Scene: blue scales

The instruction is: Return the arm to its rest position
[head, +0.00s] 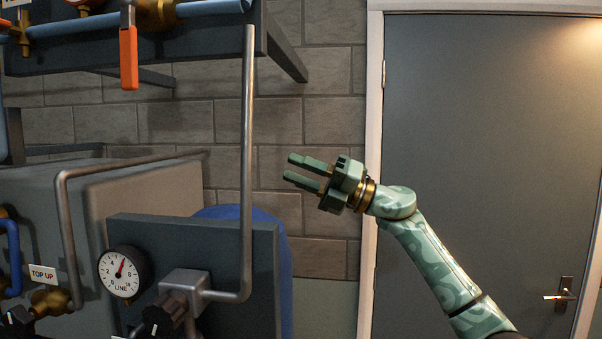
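My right arm (438,262) comes in from the lower right, with a green patterned surface. My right gripper (291,169) points left in front of the grey block wall. Its two fingers are parallel with a gap between them, and nothing is between them. The fingertips are apart from the vertical grey pipe to their left. My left gripper is not in view.
A vertical pipe (247,150) runs down to a valve block (184,284) beside a round gauge (124,272). An orange handle (128,58) hangs at the upper left. A blue tank (286,285) stands behind the panel. A grey door (480,120) is at the right.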

